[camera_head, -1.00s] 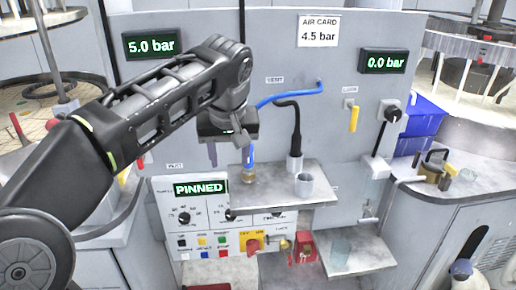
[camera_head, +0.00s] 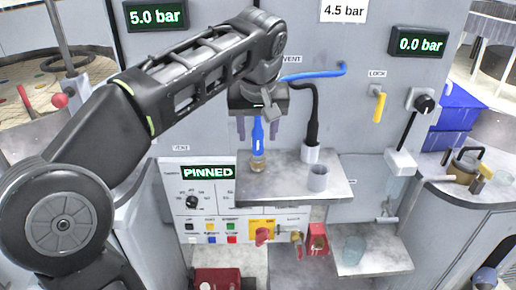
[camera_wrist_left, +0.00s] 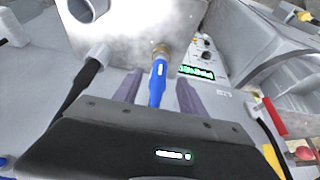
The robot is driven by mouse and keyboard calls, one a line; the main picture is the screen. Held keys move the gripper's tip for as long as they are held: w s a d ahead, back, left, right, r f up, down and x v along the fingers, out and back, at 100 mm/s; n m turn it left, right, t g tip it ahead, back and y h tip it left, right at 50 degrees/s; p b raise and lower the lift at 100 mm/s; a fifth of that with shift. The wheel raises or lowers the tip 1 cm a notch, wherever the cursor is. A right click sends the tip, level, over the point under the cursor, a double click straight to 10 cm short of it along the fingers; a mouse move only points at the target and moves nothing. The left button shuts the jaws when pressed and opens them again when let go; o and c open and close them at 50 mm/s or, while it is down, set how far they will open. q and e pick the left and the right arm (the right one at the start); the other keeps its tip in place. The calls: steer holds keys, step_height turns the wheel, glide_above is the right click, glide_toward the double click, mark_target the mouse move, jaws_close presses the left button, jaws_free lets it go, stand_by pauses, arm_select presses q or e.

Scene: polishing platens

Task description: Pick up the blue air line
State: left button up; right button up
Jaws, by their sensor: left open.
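The blue air line (camera_head: 258,134) stands upright with its brass end (camera_head: 258,164) on a small grey shelf (camera_head: 285,192). In the left wrist view the blue body (camera_wrist_left: 157,84) lies between the two fingers (camera_wrist_left: 156,92), with gaps visible on both sides. My right gripper is not in view.
A control panel reading PINNED (camera_head: 207,172) is below left. A yellow handle (camera_head: 379,107) is on the wall.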

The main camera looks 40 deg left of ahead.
mark_target(258, 143)
arm_select(q)
steer(key=shift+w+f, duration=0.15)
steer(key=shift+f, duration=0.05)
steer(key=shift+p+x, duration=0.35)
steer(key=shift+x, duration=2.25)
steer(key=shift+a, duration=0.1)
jaws_close()
steer(key=shift+r, duration=0.1)
